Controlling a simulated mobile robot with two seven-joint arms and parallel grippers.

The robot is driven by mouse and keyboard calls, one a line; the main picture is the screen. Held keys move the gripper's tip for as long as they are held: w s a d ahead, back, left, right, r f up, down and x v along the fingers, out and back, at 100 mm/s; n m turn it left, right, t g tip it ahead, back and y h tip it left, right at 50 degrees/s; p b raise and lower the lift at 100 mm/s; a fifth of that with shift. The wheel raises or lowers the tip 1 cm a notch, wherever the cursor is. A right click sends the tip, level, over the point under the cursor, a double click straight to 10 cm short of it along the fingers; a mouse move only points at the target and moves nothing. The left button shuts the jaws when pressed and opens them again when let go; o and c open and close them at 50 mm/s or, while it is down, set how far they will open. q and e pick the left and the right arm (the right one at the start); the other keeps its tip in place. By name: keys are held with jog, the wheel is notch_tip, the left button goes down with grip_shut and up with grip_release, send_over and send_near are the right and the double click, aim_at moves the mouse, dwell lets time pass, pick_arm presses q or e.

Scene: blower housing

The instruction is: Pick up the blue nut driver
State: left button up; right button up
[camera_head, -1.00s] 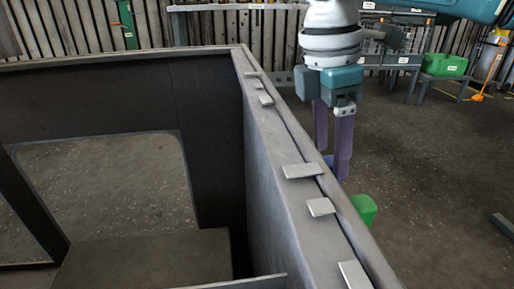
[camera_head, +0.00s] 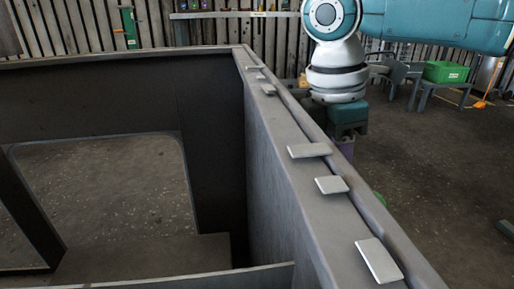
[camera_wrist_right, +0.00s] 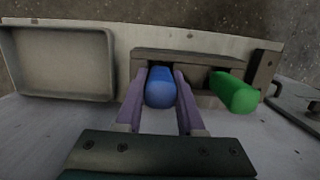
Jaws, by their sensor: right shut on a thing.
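The blue nut driver (camera_wrist_right: 159,88) shows in the right wrist view as a rounded blue handle in a slot of a grey holder (camera_wrist_right: 200,59). My right gripper (camera_wrist_right: 158,76) has its two purple fingers on either side of the handle, shut on it. The lower part of the driver is hidden. In the head view my right gripper's wrist hangs behind the grey housing wall (camera_head: 285,170), which hides most of the fingers and the driver. My left gripper is not in view.
A green-handled tool (camera_wrist_right: 235,92) stands close to the right of the blue driver in the holder. An empty grey tray (camera_wrist_right: 58,62) lies to the left. A green bin (camera_head: 445,72) stands on a bench at the back right.

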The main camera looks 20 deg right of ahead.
grip_shut()
jog(key=shift+r+p, duration=0.3)
jog(key=shift+r, duration=0.25)
notch_tip(320, 180, up, 19)
jog(key=p, duration=0.7)
